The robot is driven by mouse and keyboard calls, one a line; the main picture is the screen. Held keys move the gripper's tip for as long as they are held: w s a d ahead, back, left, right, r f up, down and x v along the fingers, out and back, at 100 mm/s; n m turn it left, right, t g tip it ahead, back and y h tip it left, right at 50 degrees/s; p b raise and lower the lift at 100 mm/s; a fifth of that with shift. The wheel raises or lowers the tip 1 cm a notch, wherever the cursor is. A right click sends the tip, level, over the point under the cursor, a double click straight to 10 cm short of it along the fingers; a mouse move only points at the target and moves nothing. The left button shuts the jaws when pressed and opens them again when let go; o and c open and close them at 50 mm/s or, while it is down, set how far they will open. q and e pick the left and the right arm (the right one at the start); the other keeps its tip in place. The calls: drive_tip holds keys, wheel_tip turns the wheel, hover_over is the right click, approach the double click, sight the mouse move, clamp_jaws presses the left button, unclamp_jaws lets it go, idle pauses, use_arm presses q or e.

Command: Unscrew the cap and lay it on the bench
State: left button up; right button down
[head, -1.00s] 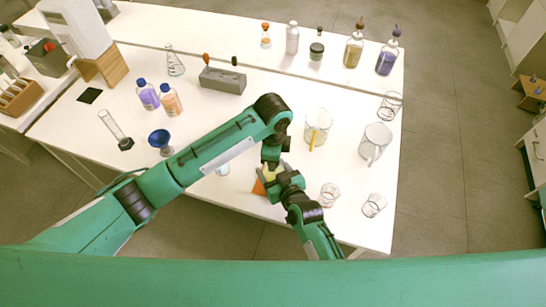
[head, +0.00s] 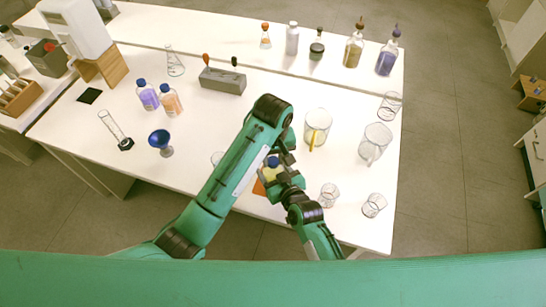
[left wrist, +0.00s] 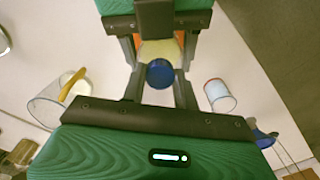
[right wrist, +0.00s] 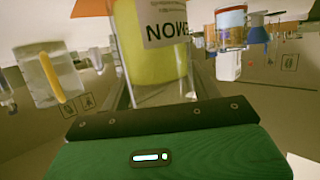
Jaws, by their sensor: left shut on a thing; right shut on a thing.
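A bottle of yellow liquid (right wrist: 155,50) with a white label stands upright between the fingers of my right gripper (right wrist: 158,95), which is shut on it. In the head view my right gripper (head: 273,181) holds the bottle over an orange mat (head: 259,188). The blue cap (left wrist: 160,73) is at the bottle's mouth, and it also shows in the head view (head: 273,161). My left gripper (left wrist: 158,88) is shut on the cap from above; in the head view the left gripper (head: 281,155) is partly hidden by its arm. I cannot tell whether the cap is loose on the thread.
Beakers (head: 317,127) and (head: 375,142) stand right of the grippers, with small glasses (head: 329,195) and (head: 374,205) nearer the front edge. A blue funnel (head: 160,141), a cylinder (head: 116,130) and two blue-capped bottles (head: 171,101) stand left.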

use_arm(q)
drive_tip(key=shift+n, duration=0.5)
drive_tip(key=o, duration=1.1)
